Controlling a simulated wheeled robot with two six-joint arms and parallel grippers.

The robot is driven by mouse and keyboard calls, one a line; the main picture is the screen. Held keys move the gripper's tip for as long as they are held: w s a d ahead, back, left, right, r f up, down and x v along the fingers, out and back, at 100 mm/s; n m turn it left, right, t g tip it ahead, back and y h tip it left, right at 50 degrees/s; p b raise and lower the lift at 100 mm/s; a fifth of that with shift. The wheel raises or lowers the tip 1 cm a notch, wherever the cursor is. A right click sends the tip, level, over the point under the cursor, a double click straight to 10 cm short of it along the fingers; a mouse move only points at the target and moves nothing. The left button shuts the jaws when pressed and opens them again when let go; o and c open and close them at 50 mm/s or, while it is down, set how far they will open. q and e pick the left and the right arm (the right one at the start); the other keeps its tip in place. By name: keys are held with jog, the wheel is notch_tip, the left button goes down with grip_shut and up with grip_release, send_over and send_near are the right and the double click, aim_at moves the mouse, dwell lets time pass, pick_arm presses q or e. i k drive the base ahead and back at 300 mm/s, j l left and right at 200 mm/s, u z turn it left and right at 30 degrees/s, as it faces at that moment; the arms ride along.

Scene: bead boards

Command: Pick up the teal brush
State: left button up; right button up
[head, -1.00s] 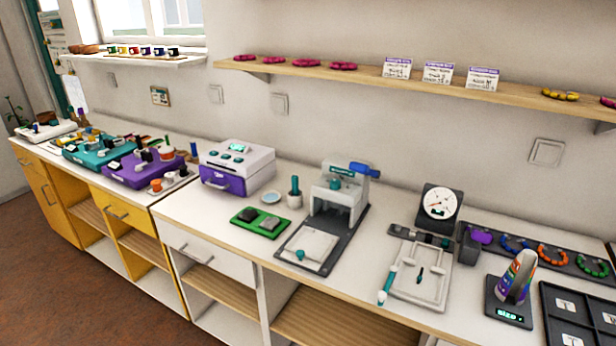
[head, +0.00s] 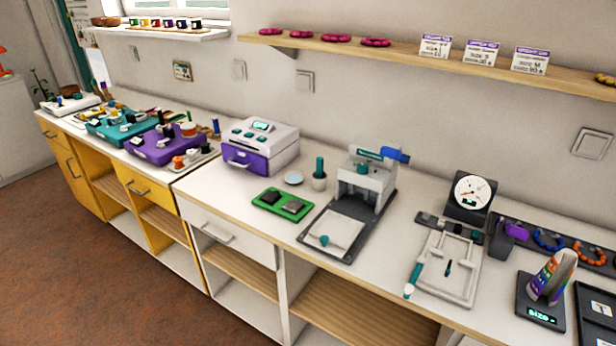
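Two teal items could be the brush, and I cannot tell which from here. One is a teal handle (head: 320,166) standing upright in a small pale cup (head: 319,183) on the white counter. The other is a slim teal and white tool (head: 413,280) lying along the left side of a white frame (head: 462,270) near the counter's front edge. Neither of my grippers is in view.
The white counter (head: 235,206) carries a purple and white box (head: 261,146), a green tray (head: 283,205), a grey press (head: 350,215), a dial gauge (head: 470,194) and a size cone (head: 551,276). A wall shelf (head: 400,62) hangs above. The red-brown floor (head: 90,270) in front is clear.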

aim_at(320, 160)
jog(key=i+j+z, duration=0.95)
jog(key=j, duration=0.15)
